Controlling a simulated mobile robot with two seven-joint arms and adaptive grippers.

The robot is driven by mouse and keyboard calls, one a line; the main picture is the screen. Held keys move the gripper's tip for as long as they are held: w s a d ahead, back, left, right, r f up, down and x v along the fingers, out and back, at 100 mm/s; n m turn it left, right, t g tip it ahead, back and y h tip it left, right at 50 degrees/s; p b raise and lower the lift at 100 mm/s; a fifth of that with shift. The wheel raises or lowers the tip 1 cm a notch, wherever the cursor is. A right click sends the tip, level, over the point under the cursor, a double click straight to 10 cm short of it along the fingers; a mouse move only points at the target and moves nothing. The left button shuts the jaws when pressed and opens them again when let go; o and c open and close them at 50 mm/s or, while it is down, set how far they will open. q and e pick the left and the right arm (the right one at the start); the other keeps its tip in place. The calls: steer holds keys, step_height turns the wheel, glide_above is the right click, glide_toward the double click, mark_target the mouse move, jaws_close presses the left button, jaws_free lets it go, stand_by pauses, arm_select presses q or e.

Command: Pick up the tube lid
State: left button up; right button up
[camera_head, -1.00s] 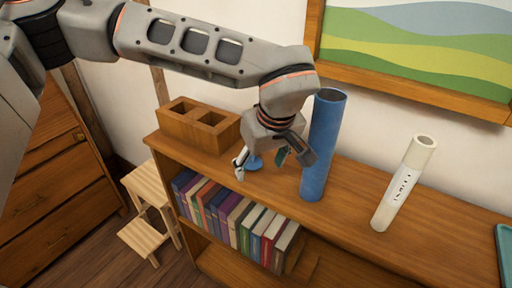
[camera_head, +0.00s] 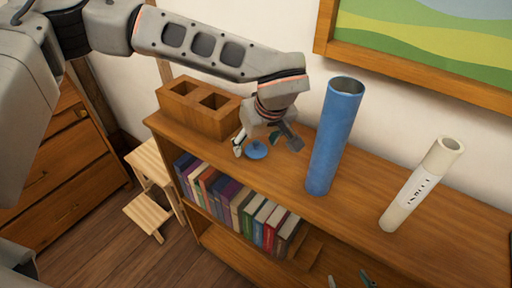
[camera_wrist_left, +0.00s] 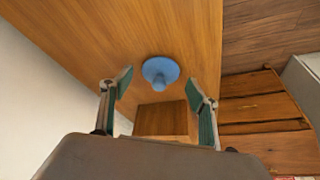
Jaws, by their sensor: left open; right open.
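The blue tube lid (camera_head: 257,151), a round disc with a knob, lies on the bookshelf top. It also shows in the left wrist view (camera_wrist_left: 160,71), knob towards the camera. My left gripper (camera_head: 267,149) is open and empty, its fingers spread around and just above the lid; in the left wrist view the lid appears just beyond the gap between the fingertips (camera_wrist_left: 159,88). The blue tube (camera_head: 335,138) stands upright and open-topped to the right. My right gripper (camera_head: 350,281) shows only its open fingertips at the bottom edge.
A wooden two-slot box (camera_head: 205,122) stands behind left of the lid. A cream tube (camera_head: 421,186) with a label stands farther right. Books (camera_head: 235,205) fill the shelf below. A framed picture (camera_head: 420,75) hangs on the wall behind. The shelf's front edge is close to the lid.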

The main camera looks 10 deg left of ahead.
arm_select(q)
steer(key=shift+w+f, duration=0.1)
steer(key=shift+f, duration=0.2)
steer(key=c, duration=1)
steer(key=shift+r, duration=0.1)
